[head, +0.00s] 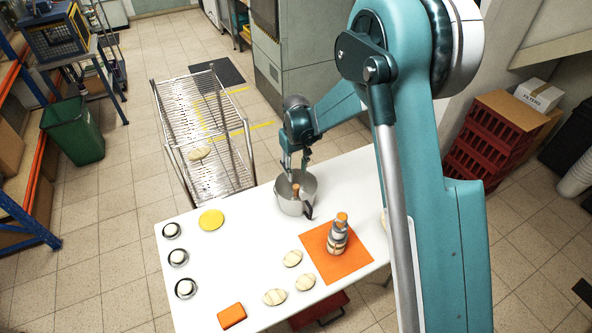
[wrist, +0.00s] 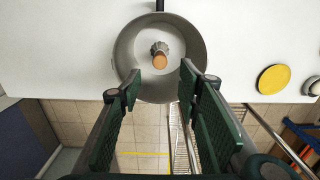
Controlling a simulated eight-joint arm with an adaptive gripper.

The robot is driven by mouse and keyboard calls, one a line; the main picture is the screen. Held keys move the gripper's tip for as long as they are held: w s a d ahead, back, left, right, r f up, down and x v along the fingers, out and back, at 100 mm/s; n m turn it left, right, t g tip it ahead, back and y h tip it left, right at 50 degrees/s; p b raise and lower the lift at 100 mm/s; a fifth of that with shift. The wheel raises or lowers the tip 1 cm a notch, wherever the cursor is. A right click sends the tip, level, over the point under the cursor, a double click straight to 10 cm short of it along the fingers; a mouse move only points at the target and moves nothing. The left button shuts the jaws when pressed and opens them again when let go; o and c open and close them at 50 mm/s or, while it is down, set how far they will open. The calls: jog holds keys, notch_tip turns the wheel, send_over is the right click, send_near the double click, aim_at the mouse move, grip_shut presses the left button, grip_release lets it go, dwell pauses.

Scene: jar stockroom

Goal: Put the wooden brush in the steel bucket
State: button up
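The steel bucket (head: 284,201) stands on the white table near its back edge, its dark handle toward the front right. It also shows in the wrist view (wrist: 125,50). The wooden brush (head: 296,190) is inside the bucket, its tan handle end up. In the wrist view the brush (wrist: 160,63) shows end-on, with a grey ribbed part beyond the handle; whether it touches the bucket floor is hard to tell. My gripper (head: 294,163) is above the bucket's back side. In the wrist view its fingers (wrist: 162,85) are apart with nothing between them.
On the white table (head: 235,265) are an orange mat (head: 318,262) with a stacked jar-like object (head: 338,236), a yellow disc (head: 211,220), an orange block (head: 232,315), several pale ovals and small dark dishes. A wire rack (head: 190,110) stands behind the table.

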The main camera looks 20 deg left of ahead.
jog(key=shift+r, duration=0.1)
dwell(0.3)
notch_tip(320, 180, up, 7)
jog(key=p, duration=0.1)
dwell(0.5)
dwell(0.7)
jog(key=s+d+r+m+t+b, duration=0.1)
jog(key=s+d+r+b, duration=0.15)
jog(key=d+r, duration=0.5)
jog(key=s+d+r+m+t+y+b, duration=0.15)
jog(key=s+d+r, duration=0.25)
jog(key=d, duration=0.7)
jog(key=s+d+r+m+t+h+b, duration=0.1)
jog(key=s+d+r+m+b, duration=0.15)
jog(key=d+r, duration=0.55)
jog(key=s+d+f+m+t+b, duration=0.2)
jog(key=s+d+f+b, duration=0.1)
jog(key=s+d, duration=0.8)
jog(key=s+d+f+m+t+b, duration=0.1)
jog(key=s+d+f+m+b, duration=0.1)
jog(key=s+d, duration=0.8)
notch_tip(320, 180, down, 2)
jog(key=s+b, duration=0.1)
jog(key=s, duration=0.1)
jog(key=shift+s+d+f+t+b, duration=0.15)
jog(key=shift+s+d+t+b, duration=0.15)
jog(key=shift+s+d+t, duration=0.1)
